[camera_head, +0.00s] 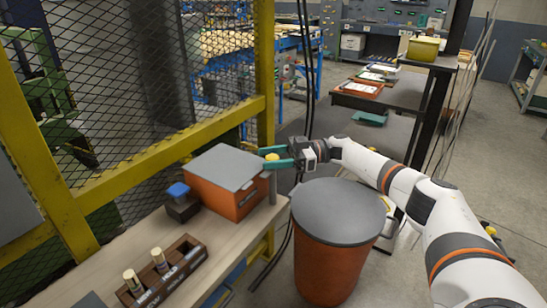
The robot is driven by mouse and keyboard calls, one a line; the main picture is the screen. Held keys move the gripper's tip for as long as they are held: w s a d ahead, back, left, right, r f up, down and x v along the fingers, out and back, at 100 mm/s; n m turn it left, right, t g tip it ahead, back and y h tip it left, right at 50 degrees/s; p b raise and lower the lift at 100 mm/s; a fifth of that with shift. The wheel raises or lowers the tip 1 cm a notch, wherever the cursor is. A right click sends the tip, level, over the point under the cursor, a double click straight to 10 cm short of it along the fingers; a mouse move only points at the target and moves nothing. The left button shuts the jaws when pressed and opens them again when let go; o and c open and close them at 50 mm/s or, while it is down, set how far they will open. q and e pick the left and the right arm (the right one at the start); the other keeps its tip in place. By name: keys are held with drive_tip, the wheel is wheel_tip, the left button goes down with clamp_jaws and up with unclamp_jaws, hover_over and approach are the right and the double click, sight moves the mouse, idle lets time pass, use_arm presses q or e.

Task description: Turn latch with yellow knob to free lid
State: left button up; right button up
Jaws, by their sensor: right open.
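An orange box with a grey lid (222,166) stands on the bench, its lid lying closed on top. A small yellow knob (271,156) shows at the box's right end, near the lid's edge. The latch under it is too small and partly hidden to make out its angle. My right gripper (266,158) reaches in from the right with its teal fingers apart, one on each side of the knob. I cannot tell whether either finger touches it. My left gripper is not in view.
A small block with a blue top (179,191) stands left of the box. A dark wooden rack (162,272) with light pegs is at the bench front. A grey-lidded orange bin (338,212) stands below my right arm. Yellow-framed mesh fencing (165,155) rises behind.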

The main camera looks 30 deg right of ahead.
drive_tip(key=b+v, duration=0.4)
drive_tip(key=v, duration=0.8)
